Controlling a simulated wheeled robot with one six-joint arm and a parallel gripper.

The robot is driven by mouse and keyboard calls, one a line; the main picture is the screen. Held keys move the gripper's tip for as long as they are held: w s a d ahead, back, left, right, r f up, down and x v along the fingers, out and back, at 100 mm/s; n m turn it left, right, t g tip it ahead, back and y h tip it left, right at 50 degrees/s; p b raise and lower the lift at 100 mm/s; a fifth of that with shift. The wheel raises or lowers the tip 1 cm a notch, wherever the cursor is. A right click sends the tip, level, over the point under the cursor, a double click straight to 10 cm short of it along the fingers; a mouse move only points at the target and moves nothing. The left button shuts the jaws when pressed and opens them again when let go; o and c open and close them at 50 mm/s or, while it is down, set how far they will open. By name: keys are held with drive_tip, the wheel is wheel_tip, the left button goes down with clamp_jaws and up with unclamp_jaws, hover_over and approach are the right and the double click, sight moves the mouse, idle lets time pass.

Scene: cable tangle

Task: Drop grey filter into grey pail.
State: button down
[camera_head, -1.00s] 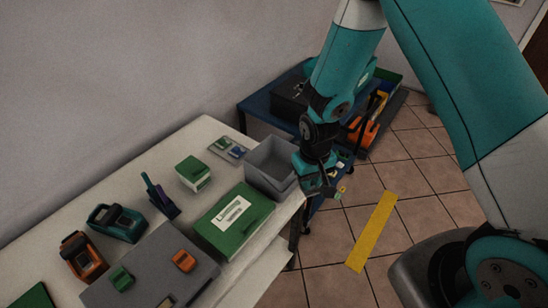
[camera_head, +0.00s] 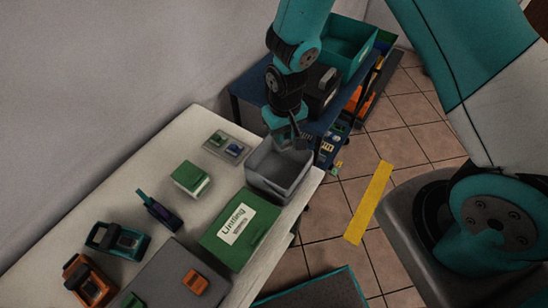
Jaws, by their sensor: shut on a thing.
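The grey pail (camera_head: 280,187), an open grey box-shaped bin, stands at the far right end of the white table. My gripper (camera_head: 296,142) is over the pail's far side, pointing down. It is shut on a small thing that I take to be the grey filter. The filter is hard to make out against the dark fingers and the grey pail. I cannot tell whether it is above the rim or just inside. Part of the pail's inside is hidden by the gripper.
A green box (camera_head: 240,228) lies just in front of the pail. A small tray (camera_head: 227,147) and a green-and-white block (camera_head: 190,178) lie to its left. A blue cart (camera_head: 249,92) with a teal bin (camera_head: 347,42) and a black case stands behind.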

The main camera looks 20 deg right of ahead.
drive_tip(key=shift+a+f, duration=0.15)
drive_tip(key=shift+f, duration=0.15)
drive_tip(key=f+b, duration=0.4)
drive_tip(key=f, duration=0.1)
drive_tip(key=shift+d+f, duration=0.15)
drive_tip(key=shift+d, duration=0.15)
drive_tip(key=c, duration=1)
unclamp_jaws()
wheel_tip(320, 180, up, 18)
drive_tip(key=b, duration=0.3)
drive_tip(key=shift+f, duration=0.25)
